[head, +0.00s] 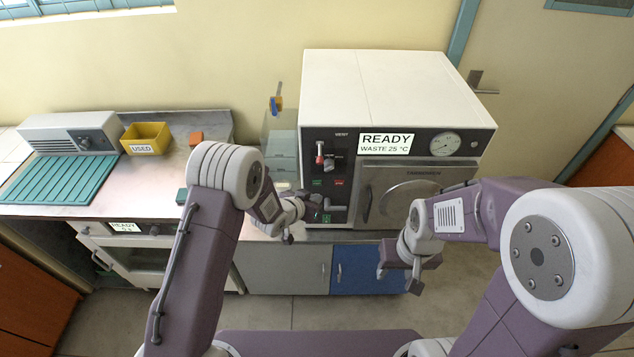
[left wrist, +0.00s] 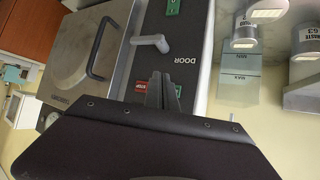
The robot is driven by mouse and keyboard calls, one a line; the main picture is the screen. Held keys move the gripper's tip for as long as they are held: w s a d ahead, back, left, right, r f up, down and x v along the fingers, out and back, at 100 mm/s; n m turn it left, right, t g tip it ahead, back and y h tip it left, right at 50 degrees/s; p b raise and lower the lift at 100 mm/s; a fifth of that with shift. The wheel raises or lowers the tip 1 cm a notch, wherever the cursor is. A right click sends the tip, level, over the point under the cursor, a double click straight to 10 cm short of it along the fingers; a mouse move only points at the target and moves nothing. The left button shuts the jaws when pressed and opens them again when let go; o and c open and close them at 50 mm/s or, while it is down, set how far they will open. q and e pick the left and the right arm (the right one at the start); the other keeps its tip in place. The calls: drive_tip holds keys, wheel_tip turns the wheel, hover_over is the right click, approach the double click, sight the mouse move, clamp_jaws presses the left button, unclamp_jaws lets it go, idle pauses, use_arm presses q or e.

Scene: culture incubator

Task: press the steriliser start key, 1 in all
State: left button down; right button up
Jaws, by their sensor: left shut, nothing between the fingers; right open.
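The steriliser (head: 400,75) is a white box with a dark front; its display (head: 385,144) reads READY, WASTE 25 °C. On its left panel are a green key (head: 317,183), probably start, and a red stop key (head: 339,182). In the left wrist view the red STOP key (left wrist: 141,86) shows left of my fingers; a green key (left wrist: 178,90) beside it is partly hidden. My left gripper (head: 318,206) is shut and empty in front of the lower panel; I cannot tell whether it touches. My right gripper (head: 398,279) is open and empty, low before the blue cabinet.
A grey door lever (left wrist: 150,42) and more green keys (left wrist: 173,8) are close by on the panel. Clear containers (left wrist: 240,82) stand beside the machine. A yellow USED bin (head: 146,138) is on the left bench.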

sight(317, 183)
use_arm(q)
drive_tip(key=shift+w, duration=1.45)
drive_tip(key=shift+w, duration=0.15)
idle(0.8)
drive_tip(key=shift+w, duration=0.25)
drive_tip(key=shift+w, duration=0.4)
idle(0.7)
drive_tip(key=shift+s, duration=0.8)
drive_tip(key=shift+s, duration=0.1)
